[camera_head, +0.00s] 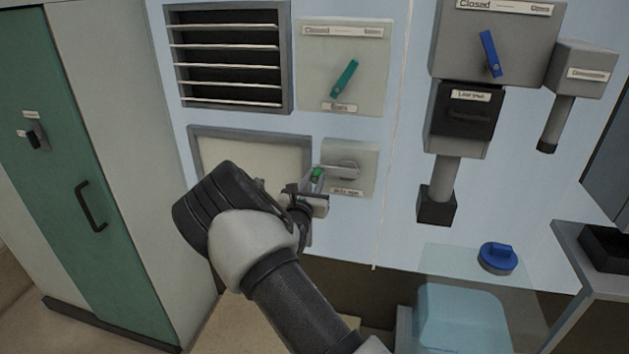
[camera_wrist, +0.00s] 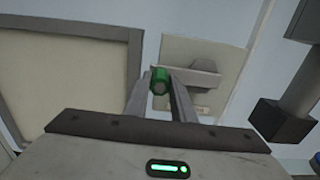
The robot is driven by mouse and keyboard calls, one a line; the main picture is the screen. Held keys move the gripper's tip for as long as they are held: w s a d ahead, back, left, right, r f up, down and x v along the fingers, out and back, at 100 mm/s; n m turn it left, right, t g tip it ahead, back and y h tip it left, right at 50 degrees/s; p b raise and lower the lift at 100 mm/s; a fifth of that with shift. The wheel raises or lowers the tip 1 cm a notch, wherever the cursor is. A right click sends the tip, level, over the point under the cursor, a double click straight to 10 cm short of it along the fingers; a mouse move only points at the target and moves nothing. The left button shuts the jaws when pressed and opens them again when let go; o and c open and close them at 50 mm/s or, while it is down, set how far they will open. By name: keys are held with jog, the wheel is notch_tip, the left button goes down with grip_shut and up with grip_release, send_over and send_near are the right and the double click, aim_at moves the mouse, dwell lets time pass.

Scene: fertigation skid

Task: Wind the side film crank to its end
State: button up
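The side film crank (camera_head: 345,168) is a grey arm on a pale square plate, in the middle of the head view. Its arm points left and ends in a green knob (camera_head: 317,174). A small label sits below the crank, too blurred to read surely. My gripper (camera_head: 311,188) is at the knob. In the wrist view the green knob (camera_wrist: 159,82) lies between my two fingertips (camera_wrist: 160,90), which appear to touch it on both sides. The crank arm (camera_wrist: 196,77) runs right from the knob there. My gripper partly hides the knob's lower side.
A framed pale panel (camera_head: 225,145) is left of the crank. A green lever (camera_head: 344,78) is above it, beside a louvred vent (camera_head: 228,55). A blue lever (camera_head: 490,53) on a grey box is upper right. A blue-capped clear tank (camera_head: 465,315) stands low right.

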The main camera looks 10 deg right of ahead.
grip_shut()
jog(key=shift+r, duration=0.1)
